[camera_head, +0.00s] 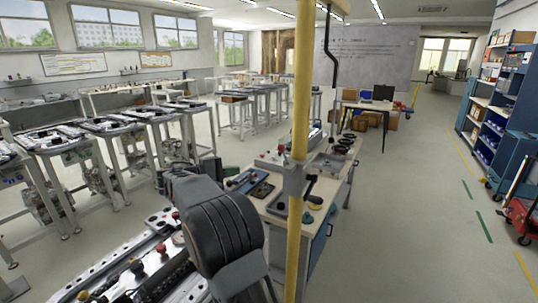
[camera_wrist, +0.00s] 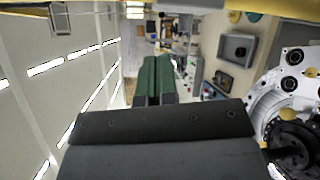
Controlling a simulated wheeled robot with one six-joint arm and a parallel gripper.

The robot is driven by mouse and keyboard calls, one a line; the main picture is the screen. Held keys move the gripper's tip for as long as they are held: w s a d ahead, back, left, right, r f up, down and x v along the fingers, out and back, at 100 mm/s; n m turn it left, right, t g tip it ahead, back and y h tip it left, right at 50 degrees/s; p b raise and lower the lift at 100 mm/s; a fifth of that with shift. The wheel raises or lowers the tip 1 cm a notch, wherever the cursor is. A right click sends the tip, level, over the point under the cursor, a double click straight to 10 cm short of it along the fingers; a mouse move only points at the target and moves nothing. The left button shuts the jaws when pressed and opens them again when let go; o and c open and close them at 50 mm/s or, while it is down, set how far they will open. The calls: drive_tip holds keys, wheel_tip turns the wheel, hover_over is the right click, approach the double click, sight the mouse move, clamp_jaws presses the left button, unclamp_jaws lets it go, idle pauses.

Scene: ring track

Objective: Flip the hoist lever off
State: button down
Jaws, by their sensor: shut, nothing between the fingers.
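A small lever with a dark knob (camera_head: 308,184) stands on the wooden-topped workbench (camera_head: 330,172), just right of the yellow post; I cannot tell for sure that it is the hoist lever, or its on/off position. In the head view my dark arm covers most of the gripper.
A yellow post (camera_head: 300,100) rises in front of the bench. Shallow trays (camera_head: 262,190) and small parts lie on the bench top. Rows of tables (camera_head: 120,122) fill the left.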

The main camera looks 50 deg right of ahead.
drive_tip(key=w+d+g+h, duration=0.1)
drive_tip(key=w+r+m+g+h, duration=0.1)
drive_tip(key=w, duration=0.1)
drive_tip(key=shift+d+h, duration=0.3)
drive_tip(key=shift+d, duration=0.05)
drive_tip(key=s+a+p+x, duration=0.1)
drive_tip(key=p+x, duration=0.3)
drive_tip(key=x, duration=0.9)
drive_tip(key=shift+s+r, duration=0.3)
drive_tip(key=shift+s, duration=0.55)
drive_tip(key=shift+a, duration=0.1)
